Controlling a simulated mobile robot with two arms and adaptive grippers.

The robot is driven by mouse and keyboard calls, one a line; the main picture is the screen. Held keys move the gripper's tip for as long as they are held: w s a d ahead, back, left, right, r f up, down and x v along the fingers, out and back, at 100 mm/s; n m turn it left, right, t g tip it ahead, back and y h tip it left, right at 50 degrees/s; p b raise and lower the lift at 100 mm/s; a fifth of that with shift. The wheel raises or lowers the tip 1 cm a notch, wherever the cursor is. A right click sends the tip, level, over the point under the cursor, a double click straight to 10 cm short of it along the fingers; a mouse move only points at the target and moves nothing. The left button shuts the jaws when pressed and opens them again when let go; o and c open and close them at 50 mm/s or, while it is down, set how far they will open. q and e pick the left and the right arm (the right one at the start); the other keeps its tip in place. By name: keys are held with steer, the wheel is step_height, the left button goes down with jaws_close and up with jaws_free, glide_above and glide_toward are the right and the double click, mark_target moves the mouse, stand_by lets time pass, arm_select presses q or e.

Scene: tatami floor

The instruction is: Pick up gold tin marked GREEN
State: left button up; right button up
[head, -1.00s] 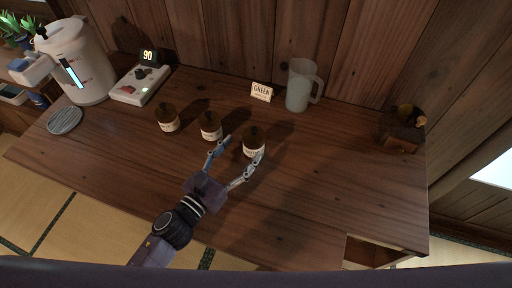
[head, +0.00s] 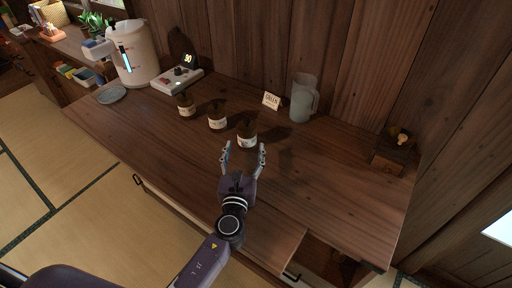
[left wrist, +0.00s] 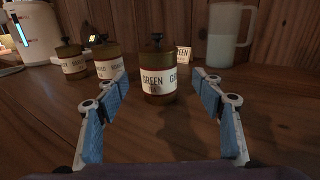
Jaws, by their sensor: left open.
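The gold tin marked GREEN (left wrist: 158,79) stands upright on the wooden table, with a white label and a dark knob on its lid. It is the rightmost tin (head: 247,134) of a row of three in the head view. My left gripper (head: 244,148) is open and empty, just in front of this tin, its fingers pointing at it. In the left wrist view the tin stands ahead, between the lines of the two blue-padded fingers. Two similar tins, the middle one (head: 217,115) and the left one (head: 186,104), stand to its left. My right gripper is out of view.
A small GREEN card (head: 271,101) and a frosted pitcher (head: 302,98) stand behind the tins. A white water dispenser (head: 134,55) and a scale reading 90 (head: 178,79) are at the back left. A wooden box (head: 391,152) is at right. The table's front is clear.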

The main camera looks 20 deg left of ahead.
mark_target(246, 137)
arm_select(q)
steer(key=shift+w+a+r, duration=0.1)
steer(key=shift+w+a, duration=0.05)
steer(key=shift+w, duration=0.3)
steer(key=w, duration=0.4)
steer(key=w+a, duration=0.1)
steer(key=w, duration=0.2)
steer(key=shift+a+r+p, duration=0.1)
steer(key=shift+r+p, duration=0.05)
steer(key=shift+p, duration=0.25)
steer(key=shift+s, duration=0.1)
steer(key=shift+r, duration=0.1)
steer(key=c, duration=1.6)
